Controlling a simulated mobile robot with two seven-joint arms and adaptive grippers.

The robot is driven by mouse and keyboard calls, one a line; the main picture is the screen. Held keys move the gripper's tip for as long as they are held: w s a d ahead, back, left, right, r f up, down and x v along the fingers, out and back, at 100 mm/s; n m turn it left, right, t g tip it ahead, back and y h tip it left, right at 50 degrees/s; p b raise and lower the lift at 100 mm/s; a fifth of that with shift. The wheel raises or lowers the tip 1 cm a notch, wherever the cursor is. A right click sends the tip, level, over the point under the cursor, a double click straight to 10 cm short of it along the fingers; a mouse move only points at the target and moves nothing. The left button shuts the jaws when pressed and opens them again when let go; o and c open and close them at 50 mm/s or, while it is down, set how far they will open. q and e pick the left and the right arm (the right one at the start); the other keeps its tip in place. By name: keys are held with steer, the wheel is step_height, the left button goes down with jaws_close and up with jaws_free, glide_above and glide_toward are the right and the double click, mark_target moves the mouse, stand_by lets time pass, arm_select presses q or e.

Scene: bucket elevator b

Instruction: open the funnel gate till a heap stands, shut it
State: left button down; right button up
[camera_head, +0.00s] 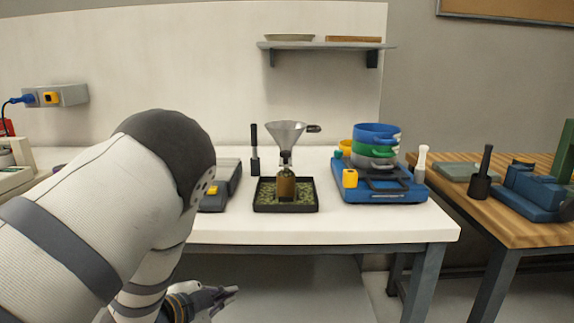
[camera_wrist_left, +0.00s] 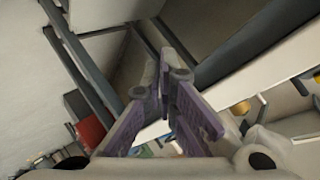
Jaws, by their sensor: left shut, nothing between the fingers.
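A grey metal funnel (camera_head: 286,133) with a dark side handle stands upright over a small brownish bottle-like vessel (camera_head: 286,187). Both are at the middle of the white table. The vessel stands in a dark tray (camera_head: 258,208) with greenish grainy stuff on its floor. The gate at the funnel's neck is too small to make out. My left gripper (camera_head: 232,291) is low in front of the table, below its top and well short of the funnel. In the left wrist view its purple-padded fingers (camera_wrist_left: 168,65) are together and empty. My right gripper is not in view.
A blue device with stacked coloured sieves (camera_head: 376,140) stands right of the tray. A dark grey device (camera_head: 222,190) is left of it, partly behind my left arm. The table's front edge (camera_head: 340,238) lies above my gripper. A wooden table (camera_head: 500,215) is at right.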

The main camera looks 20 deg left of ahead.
mark_target(286, 155)
arm_select(q)
steer(key=w+d+r+m+t+h, duration=0.15)
steer(key=r+m, duration=0.25)
steer(key=r, duration=0.4)
steer(key=w+d+r+m+t+h, duration=0.1)
steer(key=w+d+r+m+h, duration=0.2)
steer(key=r, duration=0.6)
steer(key=w+d+r+m+t+h, duration=0.1)
steer(key=w+r+m+h, duration=0.2)
steer(key=r, duration=0.5)
steer(key=w+d+m+b, duration=0.1)
steer(key=w+d, duration=0.1)
steer(key=w, duration=0.8)
steer(key=shift+w+d+f+m+b, duration=0.2)
steer(key=shift+w+f+m+b, duration=0.1)
steer(key=shift+w+f+b, duration=0.1)
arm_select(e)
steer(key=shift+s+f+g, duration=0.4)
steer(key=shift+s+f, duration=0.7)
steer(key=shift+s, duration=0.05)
arm_select(q)
steer(key=shift+s, duration=0.1)
